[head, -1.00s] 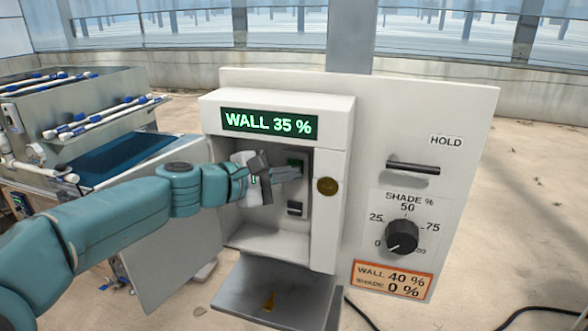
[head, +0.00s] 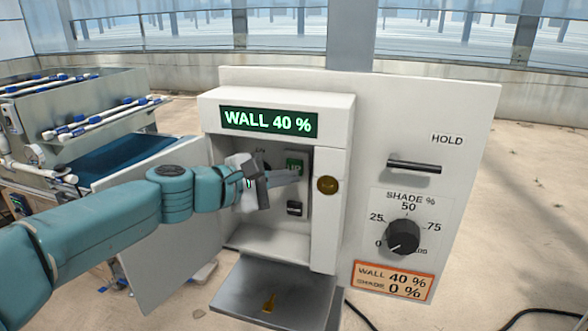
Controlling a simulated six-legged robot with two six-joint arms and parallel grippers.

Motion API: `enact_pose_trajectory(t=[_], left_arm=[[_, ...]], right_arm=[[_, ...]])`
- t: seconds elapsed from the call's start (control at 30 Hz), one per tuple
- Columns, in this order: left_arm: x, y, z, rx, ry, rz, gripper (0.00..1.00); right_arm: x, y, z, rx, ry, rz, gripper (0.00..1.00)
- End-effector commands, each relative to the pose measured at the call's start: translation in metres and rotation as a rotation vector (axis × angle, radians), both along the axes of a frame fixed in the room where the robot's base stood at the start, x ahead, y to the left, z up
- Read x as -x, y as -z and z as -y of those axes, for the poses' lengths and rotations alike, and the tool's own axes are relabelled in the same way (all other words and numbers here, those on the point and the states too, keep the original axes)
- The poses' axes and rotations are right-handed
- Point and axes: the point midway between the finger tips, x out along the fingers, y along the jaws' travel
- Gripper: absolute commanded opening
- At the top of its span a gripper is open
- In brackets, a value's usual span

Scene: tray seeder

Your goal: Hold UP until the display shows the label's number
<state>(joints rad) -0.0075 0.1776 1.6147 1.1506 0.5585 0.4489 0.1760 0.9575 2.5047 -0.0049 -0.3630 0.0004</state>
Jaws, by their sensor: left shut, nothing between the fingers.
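The display (head: 268,122) on the control box reads WALL 40 %. The orange label (head: 393,281) at the lower right of the panel reads WALL 40 % and SHADE 0 %. The green UP button (head: 294,166) is inside the open recess of the box, with a dark button (head: 294,208) below it. My left gripper (head: 297,177) is shut and empty, its tips at the lower edge of the UP button. I cannot tell whether they touch it. My right gripper is not in view.
The shade dial (head: 402,237) points near 0. A HOLD lever (head: 414,167) sits above it. A grey flap (head: 273,290) hangs open below the box, with a brass-coloured key-like piece on it. The seeder machine (head: 75,120) stands at the left.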

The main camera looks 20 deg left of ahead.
Motion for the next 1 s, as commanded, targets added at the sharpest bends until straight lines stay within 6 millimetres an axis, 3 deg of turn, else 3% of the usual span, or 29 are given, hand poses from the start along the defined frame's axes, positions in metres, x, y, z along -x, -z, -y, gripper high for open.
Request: enact_pose_trajectory(t=[0.5, 1.0], left_arm=[[0.046, 0.001, -0.002, -0.001, 0.000, 0.002, 0.00], [0.049, 0.000, -0.002, -0.001, 0.000, 0.001, 0.00]], right_arm=[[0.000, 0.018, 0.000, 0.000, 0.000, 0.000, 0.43], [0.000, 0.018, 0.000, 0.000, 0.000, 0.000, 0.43]])
